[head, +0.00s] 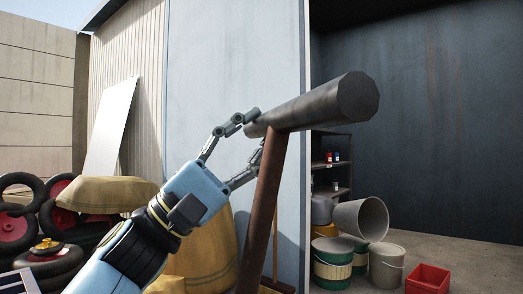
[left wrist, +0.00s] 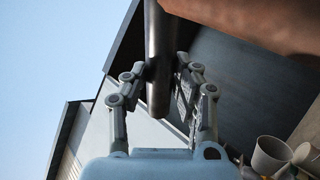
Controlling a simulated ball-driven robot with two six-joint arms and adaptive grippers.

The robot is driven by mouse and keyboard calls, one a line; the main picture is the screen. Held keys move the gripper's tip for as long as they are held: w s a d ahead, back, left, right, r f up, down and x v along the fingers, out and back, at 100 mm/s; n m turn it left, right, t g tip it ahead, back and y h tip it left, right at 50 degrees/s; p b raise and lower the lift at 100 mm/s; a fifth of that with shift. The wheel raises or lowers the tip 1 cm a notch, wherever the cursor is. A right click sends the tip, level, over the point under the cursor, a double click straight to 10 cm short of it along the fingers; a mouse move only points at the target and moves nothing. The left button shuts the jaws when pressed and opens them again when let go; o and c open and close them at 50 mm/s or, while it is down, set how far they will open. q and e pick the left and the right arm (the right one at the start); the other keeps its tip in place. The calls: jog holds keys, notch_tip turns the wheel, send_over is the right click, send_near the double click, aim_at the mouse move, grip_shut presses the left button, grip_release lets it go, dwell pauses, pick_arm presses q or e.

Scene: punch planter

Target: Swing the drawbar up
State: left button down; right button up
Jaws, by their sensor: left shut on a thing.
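The drawbar shows as a rusty brown bar (head: 264,205) that rises, slightly tilted, from the bottom of the head view. A thick dark cylindrical crossbar (head: 320,105) sits at its top, with one end facing me. My left gripper (head: 254,133) is shut on the far left end of the crossbar. In the left wrist view the dark crossbar (left wrist: 160,50) runs down between the two fingers, and the brown bar (left wrist: 260,25) crosses the upper right. The drawbar's lower end is out of view. My right gripper is in neither view.
A pale blue-grey wall panel (head: 215,75) stands behind the drawbar. Several buckets (head: 385,266) and a red crate (head: 428,278) stand on the floor at right. Tyres (head: 25,195) and tan sacks (head: 105,193) are piled at left. The floor at far right is bare.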

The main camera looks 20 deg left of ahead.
pick_arm(q)
jog(key=shift+s+a, duration=0.15)
jog(key=shift+a, duration=0.05)
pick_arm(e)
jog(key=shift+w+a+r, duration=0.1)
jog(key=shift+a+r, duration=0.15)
pick_arm(q)
jog(key=c, duration=1.3)
grip_release()
jog(key=shift+a+f, duration=0.15)
jog(key=shift+f, duration=0.05)
jog(key=v, duration=1.1)
jog(key=shift+s+a+f, duration=0.15)
jog(key=shift+s+f, duration=0.05)
jog(key=shift+f, duration=0.05)
